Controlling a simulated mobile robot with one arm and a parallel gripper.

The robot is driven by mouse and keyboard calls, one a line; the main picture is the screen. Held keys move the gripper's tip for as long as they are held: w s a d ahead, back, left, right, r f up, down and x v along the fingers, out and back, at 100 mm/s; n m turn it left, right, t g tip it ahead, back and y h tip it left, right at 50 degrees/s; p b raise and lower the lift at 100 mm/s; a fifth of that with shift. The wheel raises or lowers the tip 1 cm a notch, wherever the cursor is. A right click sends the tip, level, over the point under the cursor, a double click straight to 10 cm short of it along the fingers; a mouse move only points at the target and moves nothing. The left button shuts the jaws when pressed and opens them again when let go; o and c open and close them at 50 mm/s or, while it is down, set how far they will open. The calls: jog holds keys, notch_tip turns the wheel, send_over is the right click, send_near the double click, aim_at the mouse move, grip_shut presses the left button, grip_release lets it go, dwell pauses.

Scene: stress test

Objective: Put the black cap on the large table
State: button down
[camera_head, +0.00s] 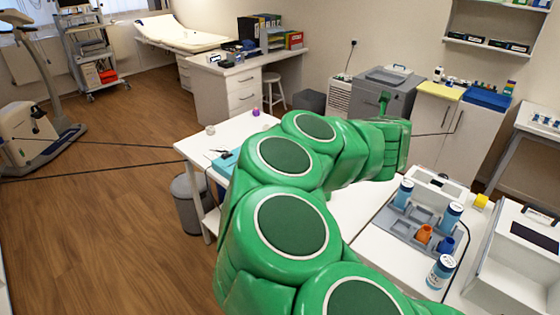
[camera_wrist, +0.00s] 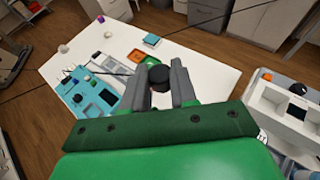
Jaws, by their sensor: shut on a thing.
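In the wrist view, the black cap (camera_wrist: 159,77) is between the two grey fingers of my gripper (camera_wrist: 160,82). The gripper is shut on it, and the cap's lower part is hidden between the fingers. A large white table (camera_wrist: 205,68) lies below and beyond the cap, which appears held above it. In the head view, my green arm covers much of this white table (camera_head: 240,128), and the cap cannot be made out there.
A grey rack (camera_head: 408,219) with bottles stands at right. The table's right part looks clear.

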jog(key=shift+f+n+y, duration=0.2)
jog(key=shift+n+y, duration=0.1)
notch_tip(320, 180, down, 19)
jog(key=x, duration=0.5)
jog(key=d+f+x, duration=0.1)
jog(key=x, duration=0.4)
jog(key=s+f+x, duration=0.1)
jog(key=x, duration=0.3)
jog(key=shift+w+d+f, duration=0.25)
jog(key=shift+w+f, duration=0.1)
jog(key=shift+f, duration=0.1)
jog(key=shift+w+d+f, duration=0.1)
jog(key=shift+w+f, duration=0.55)
jog(key=shift+f, duration=1.7)
